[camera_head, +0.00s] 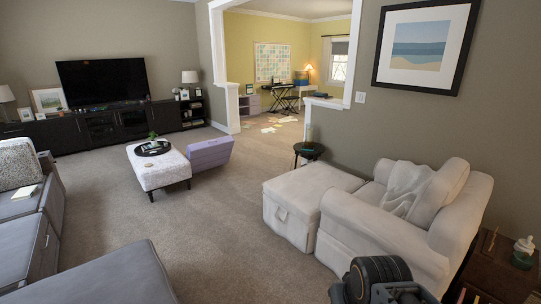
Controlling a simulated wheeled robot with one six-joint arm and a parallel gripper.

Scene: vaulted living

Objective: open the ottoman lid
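A cream ottoman (288,221) stands on the carpet right of centre, in front of a cream armchair (440,215). Its flat lid (312,181) looks shut, lying level on the box. A small tab (281,213) shows on its left-facing side. Part of my dark arm shows at the bottom right, in front of the armchair. My gripper's fingers are not in view. No contact with the ottoman is visible.
A patterned bench (152,177) with a round tray and a lilac box (210,153) stand left of the ottoman. A small dark side table (309,150) stands behind it. A grey sofa (98,280) is at lower left. Open carpet (215,225) lies between.

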